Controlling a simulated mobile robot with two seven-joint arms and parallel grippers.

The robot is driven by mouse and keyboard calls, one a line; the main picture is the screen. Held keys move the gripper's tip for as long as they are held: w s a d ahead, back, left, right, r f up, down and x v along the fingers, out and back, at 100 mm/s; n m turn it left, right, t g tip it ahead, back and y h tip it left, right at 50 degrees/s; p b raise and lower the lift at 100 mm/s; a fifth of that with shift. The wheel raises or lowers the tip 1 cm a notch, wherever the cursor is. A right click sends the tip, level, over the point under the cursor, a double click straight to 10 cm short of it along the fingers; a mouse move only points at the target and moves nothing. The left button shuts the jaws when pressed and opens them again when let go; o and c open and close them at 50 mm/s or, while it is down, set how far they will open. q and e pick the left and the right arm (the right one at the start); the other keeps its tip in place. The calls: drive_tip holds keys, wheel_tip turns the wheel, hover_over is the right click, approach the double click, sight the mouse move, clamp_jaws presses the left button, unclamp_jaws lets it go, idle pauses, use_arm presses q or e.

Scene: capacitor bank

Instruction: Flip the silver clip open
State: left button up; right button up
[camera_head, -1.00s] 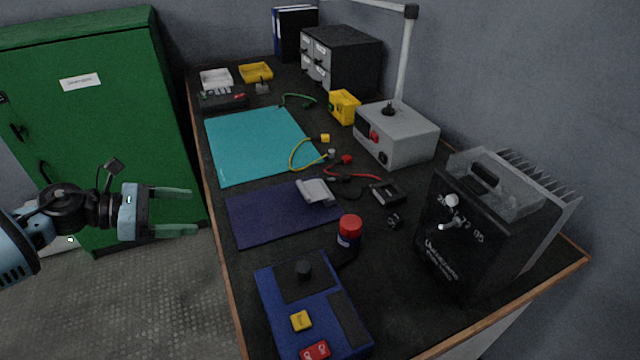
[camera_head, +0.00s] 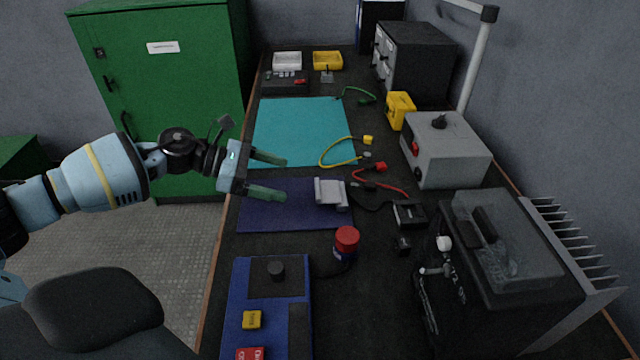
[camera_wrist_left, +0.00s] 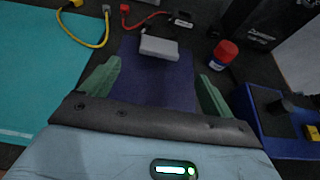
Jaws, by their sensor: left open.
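A small silver-grey piece (camera_head: 331,194), which looks like the silver clip, sits at the right side of the dark purple mat (camera_head: 265,217). In the left wrist view the silver clip (camera_wrist_left: 158,47) lies ahead, between the lines of the two fingers. I cannot tell from its shape how far its parts are folded. My left gripper (camera_head: 284,180) is open and empty over the mat's left part, its green fingers pointing right at the clip with a gap between. It also shows in the left wrist view (camera_wrist_left: 158,72). My right gripper is not in view.
A red-capped blue can (camera_head: 346,243) and a blue control box (camera_head: 268,300) stand in front of the mat. A grey box (camera_head: 444,150), red cable (camera_head: 392,184) and black capacitor unit (camera_head: 500,250) are at the right.

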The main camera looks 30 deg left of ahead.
sight(316, 187)
use_arm(q)
drive_tip(key=shift+w+d+f, duration=0.2)
drive_tip(key=shift+d, duration=0.05)
drive_tip(key=shift+x, duration=3.45)
